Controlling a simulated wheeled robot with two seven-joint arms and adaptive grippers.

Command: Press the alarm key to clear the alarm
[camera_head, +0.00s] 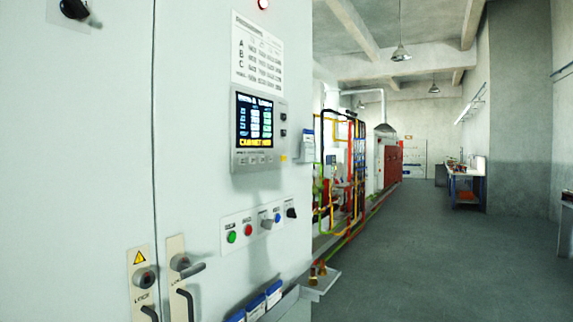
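A control panel (238,160) with a lit screen (255,121) is mounted on a large pale cabinet. The screen shows rows of text and a yellow bar along its bottom. Small dark keys (283,132) sit to the right of the screen, and a row of small keys runs below it. Their labels are too small to read, so I cannot tell which one is the alarm key. A red lamp (263,4) shows at the top edge of the view. Neither of my grippers is in view.
Door handles (187,268) stick out at lower left. A ledge (321,284) juts out below. The floor (430,255) at right is open.

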